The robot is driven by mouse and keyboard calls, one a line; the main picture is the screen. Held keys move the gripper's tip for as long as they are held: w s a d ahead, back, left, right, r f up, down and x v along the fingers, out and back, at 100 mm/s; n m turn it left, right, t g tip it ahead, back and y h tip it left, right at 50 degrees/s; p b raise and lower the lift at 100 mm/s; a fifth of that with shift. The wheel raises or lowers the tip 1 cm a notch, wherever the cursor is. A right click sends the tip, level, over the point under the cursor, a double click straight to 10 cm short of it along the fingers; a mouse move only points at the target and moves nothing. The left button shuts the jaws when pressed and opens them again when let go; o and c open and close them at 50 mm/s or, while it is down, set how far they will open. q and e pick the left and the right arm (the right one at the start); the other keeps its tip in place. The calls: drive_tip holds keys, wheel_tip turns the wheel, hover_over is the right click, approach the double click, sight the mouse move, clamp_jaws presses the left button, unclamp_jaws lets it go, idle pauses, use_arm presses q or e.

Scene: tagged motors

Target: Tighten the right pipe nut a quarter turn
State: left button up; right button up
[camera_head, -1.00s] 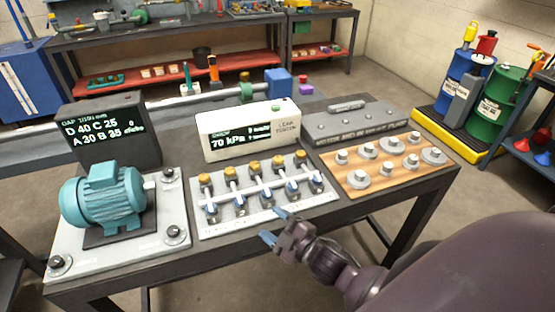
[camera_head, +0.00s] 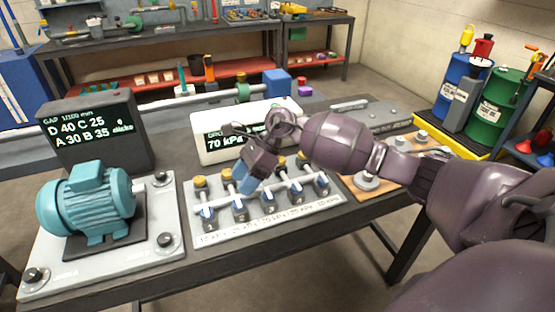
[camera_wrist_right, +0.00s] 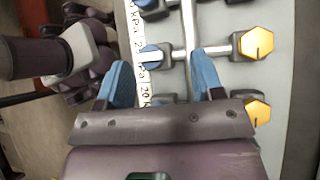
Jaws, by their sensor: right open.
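The pipe rig is a pale board (camera_head: 215,235) with a light pipe, several brass hex nuts and blue valve handles. A brass nut (camera_head: 200,181) stands at its left end, and another (camera_head: 303,158) at its right end. My right gripper (camera_head: 252,178) is open above the middle of the rig, pointing down, and hides part of it. In the right wrist view my blue fingertips (camera_wrist_right: 163,80) are spread, with a blue handle (camera_wrist_right: 154,57) showing between them. Two brass nuts (camera_wrist_right: 257,44) lie to the right of the fingers, apart from them.
A white display box (camera_head: 208,122) behind the rig reads 70 kPa, partly hidden by my arm. A teal motor (camera_head: 88,200) on a plate and a dark gap display (camera_head: 95,130) stand left. A bolt board (camera_head: 362,193) lies right, partly behind my arm.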

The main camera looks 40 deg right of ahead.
drive_tip(key=w+d+r+n+h+b, duration=0.1)
drive_tip(key=w+d+r+h, duration=0.25)
drive_tip(key=d, duration=0.45)
drive_tip(key=w+d+r+n+h+b, duration=0.1)
drive_tip(key=w+d+r+n+h, duration=0.15)
drive_tip(key=d+h, duration=0.35)
drive_tip(key=shift+m+y, duration=0.35)
drive_tip(key=shift+y, duration=0.1)
drive_tip(key=f, duration=0.6)
drive_tip(key=d+f, duration=0.1)
drive_tip(key=f, duration=0.2)
drive_tip(key=shift+b, duration=0.35)
drive_tip(key=shift+f, duration=0.4)
drive_tip(key=shift+c, duration=0.4)
drive_tip(key=c, duration=0.8)
drive_tip(key=shift+c, duration=0.2)
